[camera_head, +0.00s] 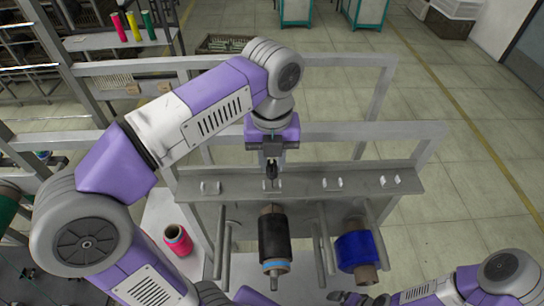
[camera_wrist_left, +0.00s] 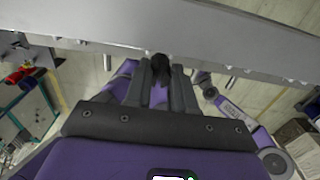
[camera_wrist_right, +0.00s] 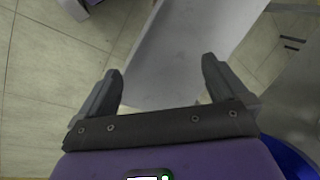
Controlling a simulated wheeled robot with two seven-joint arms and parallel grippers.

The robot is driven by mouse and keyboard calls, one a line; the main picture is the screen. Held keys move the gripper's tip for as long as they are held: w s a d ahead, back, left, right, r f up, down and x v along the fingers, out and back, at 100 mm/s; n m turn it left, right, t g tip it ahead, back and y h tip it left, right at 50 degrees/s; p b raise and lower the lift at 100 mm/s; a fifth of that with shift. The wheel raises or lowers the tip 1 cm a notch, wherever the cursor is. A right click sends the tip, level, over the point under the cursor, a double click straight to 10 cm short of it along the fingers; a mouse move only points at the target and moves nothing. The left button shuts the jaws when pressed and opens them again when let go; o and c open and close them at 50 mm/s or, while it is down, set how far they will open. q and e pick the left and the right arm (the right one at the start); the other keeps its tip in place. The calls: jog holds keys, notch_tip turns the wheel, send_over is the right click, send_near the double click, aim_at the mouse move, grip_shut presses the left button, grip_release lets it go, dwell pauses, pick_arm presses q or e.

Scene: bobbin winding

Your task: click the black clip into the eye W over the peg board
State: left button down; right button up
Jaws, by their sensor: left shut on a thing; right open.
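My left gripper (camera_head: 271,157) is shut on the black clip (camera_head: 271,172) and holds it upright over the grey peg board (camera_head: 300,196). The clip (camera_wrist_left: 160,64) also shows dark between the fingers in the left wrist view. Small pale eyes stand along the board's top: a left one (camera_head: 210,187), a right-of-middle one (camera_head: 332,184) and a pair at the right (camera_head: 390,181). No letter W is readable. The clip's lower end is near the board's top, and I cannot tell whether it touches an eye. My right gripper (camera_wrist_right: 161,70) is open and empty.
A black spool (camera_head: 273,240) and a blue spool (camera_head: 356,250) hang on pegs below the board. A red bobbin (camera_head: 177,240) stands on a light surface at left. Grey frame bars (camera_head: 350,130) rise behind the board.

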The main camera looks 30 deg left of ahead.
pick_arm(q)
jog(key=shift+f, duration=0.25)
jog(key=shift+f+b, duration=1.5)
jog(key=shift+f, duration=0.25)
jog(key=c, duration=0.9)
grip_release()
jog(key=shift+o, duration=0.2)
jog(key=shift+r, duration=0.15)
notch_tip(320, 180, up, 7)
jog(key=shift+r+p, duration=0.15)
jog(key=shift+p, duration=0.5)
